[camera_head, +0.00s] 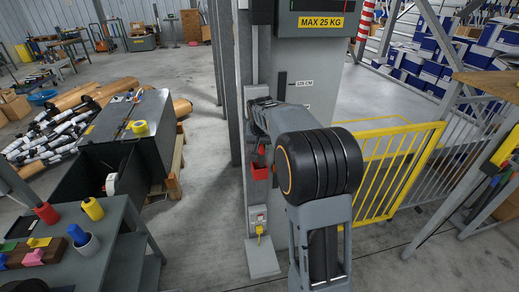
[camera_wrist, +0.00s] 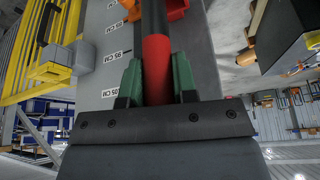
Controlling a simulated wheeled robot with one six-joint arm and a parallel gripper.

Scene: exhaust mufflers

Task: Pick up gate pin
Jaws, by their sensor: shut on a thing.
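The gate pin (camera_wrist: 157,66) shows in the wrist view as a red cylinder with a dark shaft beyond it. My gripper (camera_wrist: 157,82) has green fingers on both sides of the red part and is shut on it. The pin stands in front of a grey post (camera_wrist: 205,60) with height labels. An orange-red part (camera_wrist: 177,8) lies by the far end of the shaft; whether the shaft is inside it cannot be told. In the head view, my arm hides most of the gripper and pin, beside the grey post (camera_head: 318,95).
A yellow gate (camera_head: 385,165) stands right of the post; it also shows in the wrist view (camera_wrist: 40,45). A red holder (camera_head: 260,172) is low on the post. A grey table (camera_head: 85,240) with coloured items and a dark bin (camera_head: 130,130) are at left.

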